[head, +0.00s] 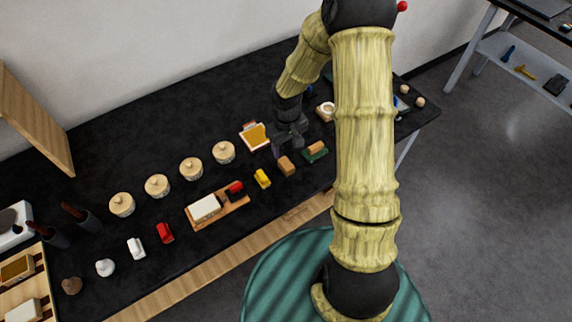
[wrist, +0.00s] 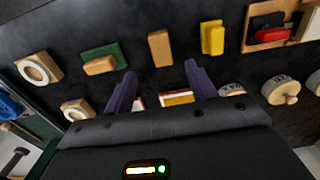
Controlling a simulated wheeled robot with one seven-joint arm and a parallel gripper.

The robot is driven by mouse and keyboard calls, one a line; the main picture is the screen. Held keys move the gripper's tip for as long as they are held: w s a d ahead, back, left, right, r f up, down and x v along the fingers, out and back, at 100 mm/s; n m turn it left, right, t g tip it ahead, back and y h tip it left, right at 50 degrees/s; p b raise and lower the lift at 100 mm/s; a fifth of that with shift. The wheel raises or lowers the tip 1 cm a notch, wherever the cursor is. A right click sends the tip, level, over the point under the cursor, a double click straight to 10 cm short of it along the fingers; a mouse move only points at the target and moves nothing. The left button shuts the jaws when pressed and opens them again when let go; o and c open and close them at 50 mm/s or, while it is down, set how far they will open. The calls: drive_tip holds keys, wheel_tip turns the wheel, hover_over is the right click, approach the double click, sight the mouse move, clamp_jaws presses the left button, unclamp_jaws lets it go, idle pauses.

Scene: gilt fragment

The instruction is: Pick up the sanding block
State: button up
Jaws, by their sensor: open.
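A plain tan-brown block (head: 286,166) lies on the dark table top; it also shows in the wrist view (wrist: 160,48), just beyond the fingertips. A second tan block (head: 316,148) sits on a green pad (head: 314,157), right of it in the head view and left of it in the wrist view (wrist: 100,66). Either could be the sanding block; I cannot tell which for sure. My gripper (head: 289,146) is open and empty, pointing down behind the plain block and apart from it. Its two purple fingers (wrist: 160,75) straddle the view of that block.
A yellow piece (head: 262,178) stands close left of the plain block. A tray with yellow contents (head: 255,137) lies beside my gripper. A wooden tray (head: 236,204) holds a white block and a red piece. Several lidded round pots (head: 224,152) line the back. The table's front edge is near.

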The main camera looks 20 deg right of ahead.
sight(286, 163)
drive_tip(key=shift+f, duration=2.2)
drive_tip(key=shift+a+f+p, duration=0.1)
drive_tip(key=shift+f+p, duration=1.05)
drive_tip(key=shift+f, duration=1.45)
drive_tip(key=c, duration=1.1)
